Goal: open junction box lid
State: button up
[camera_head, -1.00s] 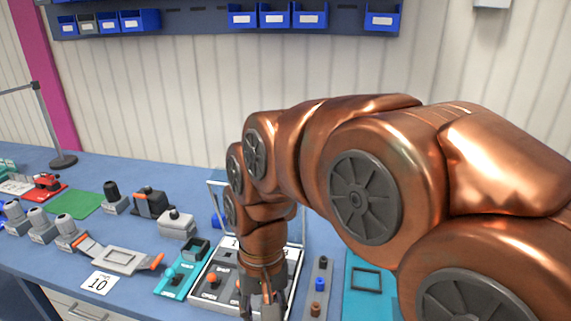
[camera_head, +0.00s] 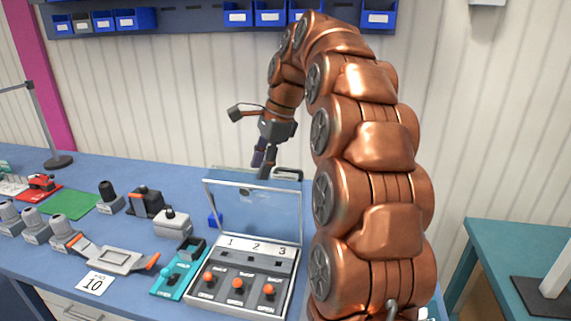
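A grey box (camera_head: 240,284) with a white strip numbered 1, 2, 3 and orange-knobbed switches sits on the blue bench. Its clear lid (camera_head: 262,212) stands raised along the back edge, leaning backward, so the switches are uncovered. No label naming a junction box is readable. My gripper (camera_head: 263,166) points down just above the lid's top edge, near a dark handle-like part (camera_head: 288,172). Whether it touches the lid is unclear. Its fingers look close together, but their gap is hard to judge, and nothing is visibly held.
A teal switch block (camera_head: 176,274) is left of the box, with a grey tray with orange ends (camera_head: 118,260) farther left. Several grey devices (camera_head: 172,222) stand behind. My arm covers the bench to the right. Blue bins (camera_head: 238,14) hang on the wall.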

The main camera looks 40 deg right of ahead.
jog(key=w+d+m, duration=0.1)
jog(key=d+m, duration=0.1)
jog(key=d, duration=0.2)
jog(key=w+d+r+m+t, duration=0.1)
jog(key=d+m, duration=0.1)
jog(key=d, duration=0.2)
jog(key=w+d+m, duration=0.1)
jog(key=d+m, duration=0.2)
jog(key=d, duration=0.1)
jog(key=shift+w+d+r+t, duration=0.25)
jog(key=shift+w+d+t, duration=0.05)
jog(key=shift+d+t, duration=0.1)
jog(key=shift+b+x, duration=1.35)
jog(key=shift+b, duration=0.1)
jog(key=shift+p+x, duration=0.5)
jog(key=shift+x, duration=1.95)
grip_shut()
